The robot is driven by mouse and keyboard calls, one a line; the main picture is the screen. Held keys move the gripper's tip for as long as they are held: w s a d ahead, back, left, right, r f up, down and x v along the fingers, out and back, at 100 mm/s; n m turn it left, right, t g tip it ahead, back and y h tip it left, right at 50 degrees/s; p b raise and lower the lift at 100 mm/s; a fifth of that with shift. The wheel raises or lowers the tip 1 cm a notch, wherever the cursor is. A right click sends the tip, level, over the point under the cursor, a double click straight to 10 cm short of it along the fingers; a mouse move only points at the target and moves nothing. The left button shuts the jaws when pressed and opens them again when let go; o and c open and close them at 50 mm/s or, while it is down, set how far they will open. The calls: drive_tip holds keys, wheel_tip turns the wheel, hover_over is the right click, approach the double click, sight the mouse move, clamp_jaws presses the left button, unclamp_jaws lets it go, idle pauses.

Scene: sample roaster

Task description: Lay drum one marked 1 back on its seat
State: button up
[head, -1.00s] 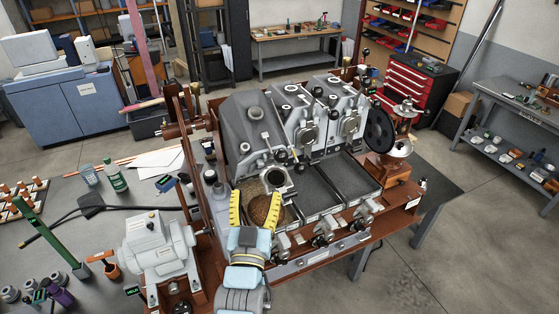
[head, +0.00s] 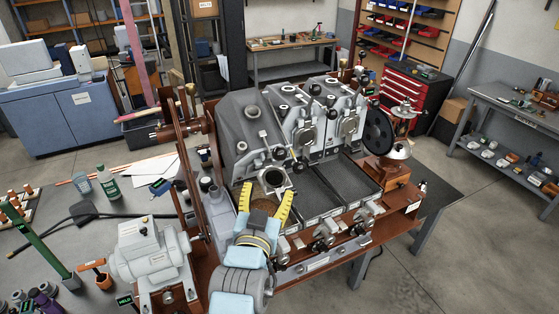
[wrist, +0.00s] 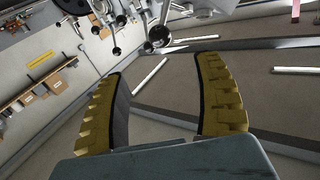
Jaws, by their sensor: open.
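The three-barrel roaster stands in the middle of the head view with a row of grey drum housings. The leftmost housing (head: 243,128), larger and leaning back, may be drum one; I cannot read a mark 1 on it. A round front opening (head: 272,178) shows below it. My gripper (head: 266,203) is open and empty in front of this opening, over the left tray. Part of the left tray is hidden by my gripper.
Two dark cooling trays (head: 346,175) lie to the right. Valves and knobs (head: 325,233) line the front edge. A black wheel (head: 379,130) and a brass stand (head: 398,150) are at the right end. A grey motor (head: 150,250) stands at the left. Metal levers (wrist: 160,35) show in the wrist view.

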sight(278, 158)
drive_tip(key=w+p, duration=0.1)
drive_tip(key=w, duration=0.3)
drive_tip(key=w+d+p, duration=0.1)
drive_tip(key=w, duration=0.3)
drive_tip(key=w+d+p, duration=0.1)
drive_tip(key=w, duration=0.4)
drive_tip(key=shift+d, duration=0.1)
drive_tip(key=shift+w+d, duration=0.15)
drive_tip(key=shift+w, duration=0.65)
